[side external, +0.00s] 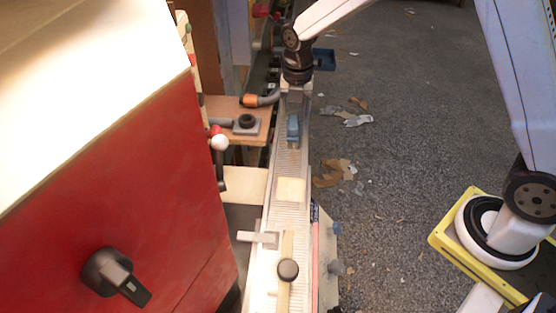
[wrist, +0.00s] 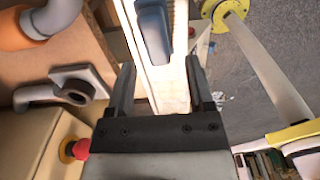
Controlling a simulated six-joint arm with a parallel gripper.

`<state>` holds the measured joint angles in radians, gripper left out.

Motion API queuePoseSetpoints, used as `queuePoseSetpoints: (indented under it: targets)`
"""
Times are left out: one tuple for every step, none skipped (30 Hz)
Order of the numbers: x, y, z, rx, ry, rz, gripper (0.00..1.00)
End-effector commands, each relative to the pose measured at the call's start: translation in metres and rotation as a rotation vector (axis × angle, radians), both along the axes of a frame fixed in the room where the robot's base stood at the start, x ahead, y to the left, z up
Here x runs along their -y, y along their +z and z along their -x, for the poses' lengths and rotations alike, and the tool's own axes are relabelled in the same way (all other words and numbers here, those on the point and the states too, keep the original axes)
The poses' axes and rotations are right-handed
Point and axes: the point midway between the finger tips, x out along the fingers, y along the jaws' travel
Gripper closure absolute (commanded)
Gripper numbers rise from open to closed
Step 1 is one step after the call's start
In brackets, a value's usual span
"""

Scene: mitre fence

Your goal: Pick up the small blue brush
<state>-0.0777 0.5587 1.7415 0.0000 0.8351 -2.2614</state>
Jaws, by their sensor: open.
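The small blue brush (side external: 293,128) lies on the long narrow fence rail (side external: 288,163), lengthwise along it. In the wrist view the blue brush (wrist: 154,30) shows at the top, with its upper end cut off by the frame edge. My gripper (side external: 297,92) is over the rail at the far side of the brush. In the wrist view my gripper (wrist: 158,72) is open, its two fingers apart on either side of the rail. The brush is beyond the fingertips and nothing is between the fingers. The side view does not show the fingertips clearly.
A pale square block (side external: 291,190) and a wooden piece with a dark round knob (side external: 288,270) are on the rail nearer the camera. A large red machine housing (side external: 130,190) stands at left. A grey pipe with an orange collar (side external: 250,100) is beside the rail.

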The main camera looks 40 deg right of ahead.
Motion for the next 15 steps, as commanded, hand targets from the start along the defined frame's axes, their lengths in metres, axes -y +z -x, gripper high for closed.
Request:
queuePoseSetpoints:
  targets:
    - [-0.001,-0.001,-0.002,-0.003,0.029,0.0,0.32]
    - [-0.001,-0.001,-0.003,-0.004,0.044,0.001,0.32]
    - [-0.001,-0.001,-0.004,-0.005,0.058,0.001,0.32]
    - [-0.001,-0.001,-0.004,-0.006,0.065,0.001,0.32]
    - [-0.001,-0.001,-0.005,-0.006,0.071,0.001,0.32]
    - [-0.002,-0.001,-0.005,-0.007,0.076,0.0,0.32]
    - [-0.002,-0.001,-0.005,-0.007,0.077,0.0,0.32]
    - [-0.002,-0.001,-0.005,-0.007,0.078,0.0,0.32]
    - [-0.001,-0.002,-0.005,-0.007,0.077,0.0,0.32]
    - [-0.002,-0.002,-0.005,-0.008,0.077,0.001,0.32]
    - [-0.002,-0.003,-0.005,-0.008,0.076,0.001,0.32]
    - [-0.001,-0.005,-0.005,-0.008,0.076,0.001,0.32]
    - [-0.001,-0.007,-0.005,-0.008,0.076,0.0,0.32]
    - [-0.001,-0.01,-0.004,-0.009,0.075,0.001,0.32]
    - [-0.001,-0.013,-0.004,-0.011,0.075,0.001,0.32]
